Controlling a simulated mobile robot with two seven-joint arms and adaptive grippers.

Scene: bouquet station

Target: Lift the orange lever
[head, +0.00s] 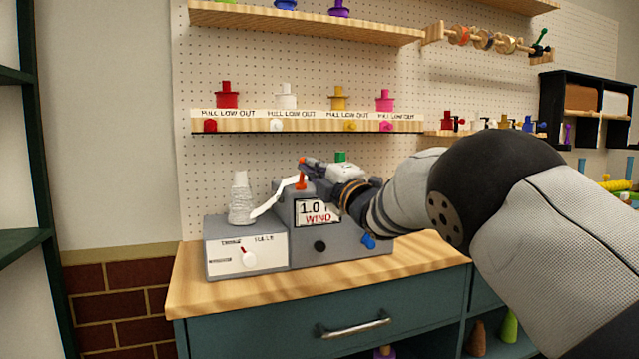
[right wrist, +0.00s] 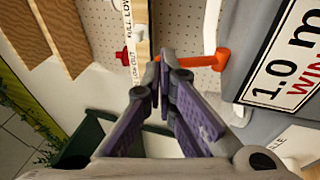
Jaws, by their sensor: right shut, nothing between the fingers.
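The orange lever (head: 301,182) is on the grey winding machine (head: 335,243), beside the "1.0 WIND" label. In the right wrist view the lever (right wrist: 205,61) reaches sideways from the grey housing toward my fingertips. My right gripper (head: 308,164) is at the lever's upper end in the head view. In the right wrist view its fingertips (right wrist: 165,66) are shut with nothing between them. They overlap the lever's free end; I cannot tell whether they touch it. My left gripper is not in view.
A white cone-shaped spool (head: 240,200) stands on the machine's left part, with a white strip running toward the lever. A blue knob (head: 369,241) and a black knob (head: 320,246) are on the front. A dispenser shelf (head: 305,126) hangs on the pegboard behind. The wooden counter's front strip (head: 240,293) is clear.

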